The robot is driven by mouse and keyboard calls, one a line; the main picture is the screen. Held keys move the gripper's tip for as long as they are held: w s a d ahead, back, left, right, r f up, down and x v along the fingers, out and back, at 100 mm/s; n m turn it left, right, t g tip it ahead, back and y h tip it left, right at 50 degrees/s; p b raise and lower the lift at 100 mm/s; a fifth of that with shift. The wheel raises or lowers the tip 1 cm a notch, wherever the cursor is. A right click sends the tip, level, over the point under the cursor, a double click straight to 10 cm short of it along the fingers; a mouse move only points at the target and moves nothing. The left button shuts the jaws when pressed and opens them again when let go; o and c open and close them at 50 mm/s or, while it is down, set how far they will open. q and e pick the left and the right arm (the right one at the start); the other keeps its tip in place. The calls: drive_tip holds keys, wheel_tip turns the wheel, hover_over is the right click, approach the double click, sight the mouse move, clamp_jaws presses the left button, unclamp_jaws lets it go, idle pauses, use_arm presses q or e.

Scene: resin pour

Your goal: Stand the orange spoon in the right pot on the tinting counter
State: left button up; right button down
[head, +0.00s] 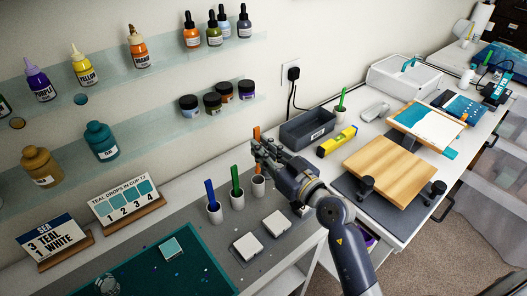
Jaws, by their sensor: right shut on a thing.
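My right gripper (259,150) reaches in from the lower right and is shut on the orange spoon (256,132). The right pot (259,186), small and white, stands on the grey counter mat just below the gripper. I cannot tell whether the spoon's lower end is inside this pot or above it. My left gripper is not in view.
To the left, two white pots hold a blue spoon (210,193) and a green spoon (235,180). Two white square tiles (247,248) lie in front. A dark grey bin (307,128) stands behind the gripper. Glass shelves (150,137) with bottles hang on the wall.

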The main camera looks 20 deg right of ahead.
wheel_tip(320, 180, down, 6)
drive_tip(key=b, duration=0.3)
drive_tip(key=shift+f, duration=0.15)
idle(0.4)
drive_tip(key=c, duration=1.5)
unclamp_jaws()
drive_tip(key=shift+s, duration=0.1)
drive_tip(key=v, duration=1.2)
